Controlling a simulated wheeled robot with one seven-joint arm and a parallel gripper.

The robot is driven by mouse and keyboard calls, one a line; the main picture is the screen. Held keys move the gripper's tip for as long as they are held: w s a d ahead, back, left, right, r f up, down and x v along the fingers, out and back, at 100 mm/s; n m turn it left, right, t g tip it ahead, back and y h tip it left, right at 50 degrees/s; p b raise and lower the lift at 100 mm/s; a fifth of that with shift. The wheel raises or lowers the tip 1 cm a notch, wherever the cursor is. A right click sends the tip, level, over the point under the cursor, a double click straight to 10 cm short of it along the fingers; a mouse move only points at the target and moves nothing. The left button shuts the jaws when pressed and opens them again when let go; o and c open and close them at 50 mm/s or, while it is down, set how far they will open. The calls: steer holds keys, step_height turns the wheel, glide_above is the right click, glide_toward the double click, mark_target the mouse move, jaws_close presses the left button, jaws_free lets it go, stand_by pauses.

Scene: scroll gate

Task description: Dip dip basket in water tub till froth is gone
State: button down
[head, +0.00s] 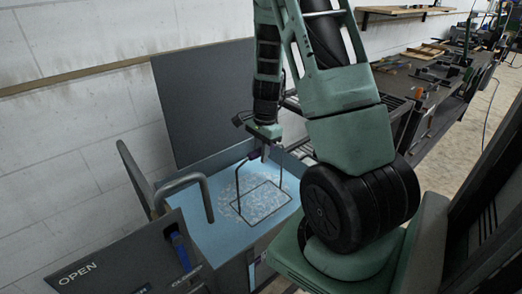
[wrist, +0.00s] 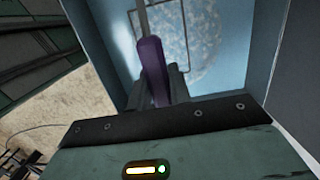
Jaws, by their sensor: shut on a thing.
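The water tub (head: 205,162) is a deep box with blue water, below my arm in the head view. A patch of white froth (head: 247,188) floats in its middle. The dip basket (head: 283,208) shows as a dark rectangular frame at the froth, with thin rods rising to a purple grip. How deep it sits I cannot tell. My gripper (head: 264,147) is above the tub, shut on that grip. In the wrist view the purple grip (wrist: 153,72) stands between the fingers, with part of the frame and froth beyond.
A dark upright panel (head: 205,100) stands behind the tub. A grey bent pipe (head: 190,180) and a box marked OPEN (head: 85,268) are at the tub's left and front. A cluttered workbench (head: 430,85) runs along the right.

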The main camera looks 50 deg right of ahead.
step_height(320, 180, down, 9)
steer(key=b, duration=0.6)
steer(key=shift+f+b, duration=0.2)
steer(key=shift+b, duration=0.1)
stand_by(6.7)
